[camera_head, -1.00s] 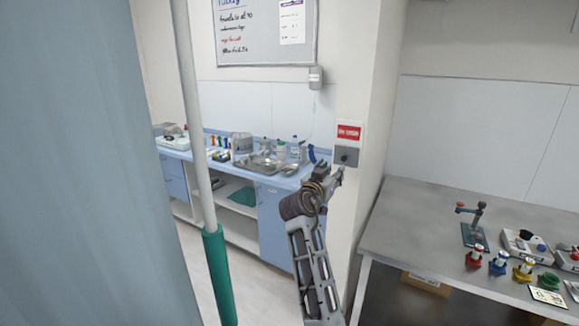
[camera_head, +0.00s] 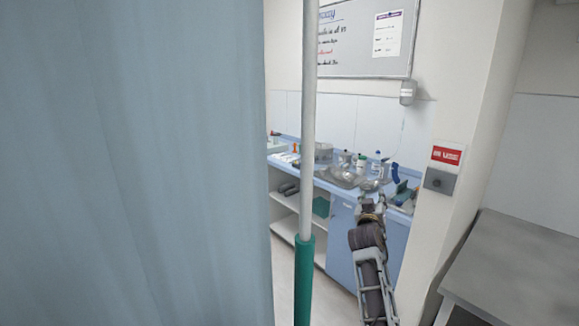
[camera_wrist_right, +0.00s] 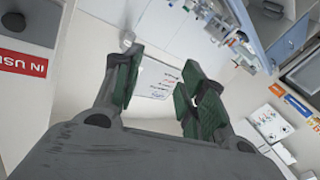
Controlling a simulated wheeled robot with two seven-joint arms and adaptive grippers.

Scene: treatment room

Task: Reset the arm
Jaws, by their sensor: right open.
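My right arm comes up from the bottom of the head view, stretched forward in front of the blue counter. Its gripper (camera_head: 371,200) is small there, in front of the counter's edge. In the right wrist view the right gripper (camera_wrist_right: 158,95) is open, with its green-padded fingers apart and nothing between them. The whiteboard (camera_wrist_right: 155,80) shows beyond the gap. My left gripper is not in view.
A blue-grey curtain (camera_head: 130,160) fills the left. A white and green pole (camera_head: 305,250) stands beside it. The counter (camera_head: 342,222) carries trays and bottles. A red sign (camera_head: 447,155) and grey box (camera_head: 439,181) are on the wall. A grey table (camera_head: 520,265) is at right.

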